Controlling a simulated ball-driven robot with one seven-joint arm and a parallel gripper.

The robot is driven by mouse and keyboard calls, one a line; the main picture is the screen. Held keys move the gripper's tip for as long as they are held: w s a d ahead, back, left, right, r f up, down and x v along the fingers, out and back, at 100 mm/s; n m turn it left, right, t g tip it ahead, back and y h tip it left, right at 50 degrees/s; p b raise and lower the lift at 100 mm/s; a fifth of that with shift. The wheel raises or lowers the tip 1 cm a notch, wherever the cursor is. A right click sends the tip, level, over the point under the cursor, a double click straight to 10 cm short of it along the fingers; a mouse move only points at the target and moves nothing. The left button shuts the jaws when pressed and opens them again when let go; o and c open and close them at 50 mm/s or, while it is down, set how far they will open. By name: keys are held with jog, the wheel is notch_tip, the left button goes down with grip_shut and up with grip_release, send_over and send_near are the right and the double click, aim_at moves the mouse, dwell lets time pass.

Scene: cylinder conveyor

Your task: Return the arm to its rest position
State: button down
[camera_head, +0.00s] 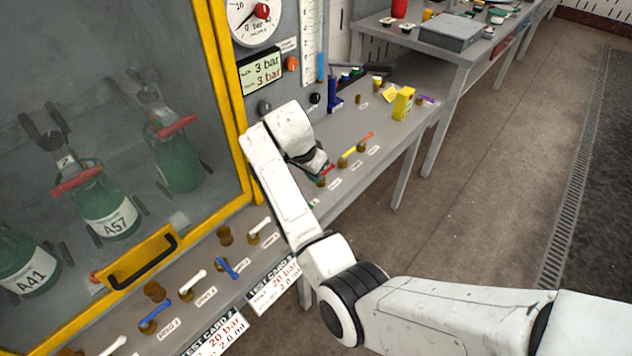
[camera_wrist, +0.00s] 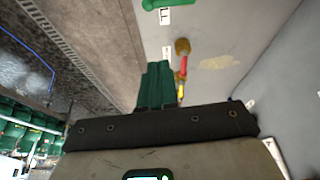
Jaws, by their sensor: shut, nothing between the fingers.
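My white arm reaches over the grey bench (camera_head: 345,180) in the head view. My gripper (camera_head: 325,170) points down close above the bench top, and its tips are small and partly hidden by my wrist there. In the wrist view my gripper (camera_wrist: 157,84) shows as dark green fingers pressed together, with nothing between them. A brass fitting with a red and yellow handle (camera_wrist: 182,58) is just beyond the fingertips, to their right. I cannot tell whether the fingers touch it.
A yellow-framed glass cabinet (camera_head: 205,60) with green cylinders stands on the left. Several brass valves with coloured handles line the bench. A yellow box (camera_head: 403,103) and a blue bottle (camera_head: 333,95) stand farther back. The floor (camera_head: 490,190) on the right is clear.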

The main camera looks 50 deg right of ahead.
jog(key=shift+v, duration=0.8)
jog(key=s+a+f+n+y, duration=0.1)
jog(key=s+a+f+n, duration=0.1)
jog(key=s+f+n, duration=0.45)
jog(key=s+a+f+n, duration=0.2)
jog(key=s+a+f, duration=0.1)
jog(key=s, duration=0.7)
jog(key=s+a+n+y, duration=0.1)
jog(key=s+a+n, duration=0.3)
jog(key=s, duration=0.4)
jog(key=s+a+n+y, duration=0.1)
jog(key=s+a+n, duration=0.2)
jog(key=s, duration=0.5)
jog(key=shift+a+n+t+y, duration=0.3)
jog(key=shift+a+n+y, duration=0.1)
jog(key=shift+a, duration=0.45)
